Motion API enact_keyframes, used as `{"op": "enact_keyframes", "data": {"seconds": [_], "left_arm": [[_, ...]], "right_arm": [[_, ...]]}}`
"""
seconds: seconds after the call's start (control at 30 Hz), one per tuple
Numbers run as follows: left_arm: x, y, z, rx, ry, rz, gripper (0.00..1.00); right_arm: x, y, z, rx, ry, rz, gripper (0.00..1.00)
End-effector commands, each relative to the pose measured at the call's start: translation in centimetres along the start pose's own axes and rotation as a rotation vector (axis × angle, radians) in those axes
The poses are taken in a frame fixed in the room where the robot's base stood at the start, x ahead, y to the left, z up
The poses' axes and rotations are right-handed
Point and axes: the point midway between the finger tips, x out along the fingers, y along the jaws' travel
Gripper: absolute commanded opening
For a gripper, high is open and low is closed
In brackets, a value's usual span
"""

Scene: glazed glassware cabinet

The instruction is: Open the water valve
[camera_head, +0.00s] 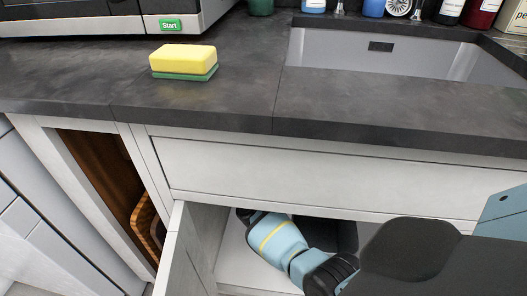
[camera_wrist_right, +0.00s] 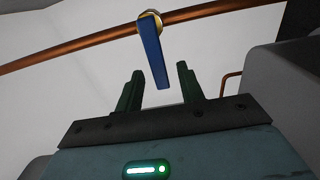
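The water valve shows in the right wrist view as a blue lever handle (camera_wrist_right: 153,55) with a brass fitting, mounted on a copper pipe (camera_wrist_right: 85,49). The lever hangs down from the pipe. My right gripper (camera_wrist_right: 159,75) is open, its two dark green fingers apart, just below the lever. The lever's lower end lies between the fingertips in the picture; I see no contact. In the head view my right arm reaches into the open cabinet under the sink, and its gripper is hidden there. My left gripper is not in view.
The open cabinet door (camera_head: 186,255) stands left of my arm. A drawer front (camera_head: 300,178) and the dark countertop (camera_head: 120,80) are above it. A sponge (camera_head: 184,61) lies on the counter beside the sink (camera_head: 375,60). A grey body (camera_wrist_right: 280,85) stands right of the gripper.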

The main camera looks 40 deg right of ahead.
Motion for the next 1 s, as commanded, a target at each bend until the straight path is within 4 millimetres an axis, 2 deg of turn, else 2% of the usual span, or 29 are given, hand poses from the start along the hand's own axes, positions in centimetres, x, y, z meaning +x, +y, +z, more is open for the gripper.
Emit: {"op": "enact_keyframes", "data": {"seconds": [0.1, 0.3, 0.67, 0.93, 1.0], "left_arm": [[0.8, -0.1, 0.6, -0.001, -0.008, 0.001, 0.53], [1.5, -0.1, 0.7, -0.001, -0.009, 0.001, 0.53], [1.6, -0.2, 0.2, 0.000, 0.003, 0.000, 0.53], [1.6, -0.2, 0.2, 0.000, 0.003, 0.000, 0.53], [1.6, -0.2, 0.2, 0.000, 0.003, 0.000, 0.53]], "right_arm": [[1.9, 0.3, -0.1, -0.002, 0.001, 0.000, 0.38], [3.8, 0.2, 0.0, -0.002, 0.000, 0.000, 0.38], [4.2, 0.0, 0.0, 0.000, -0.001, 0.001, 0.38], [4.2, 0.0, 0.0, 0.000, 0.000, 0.001, 0.03], [4.2, 0.0, 0.0, 0.000, 0.000, 0.000, 0.00]]}}
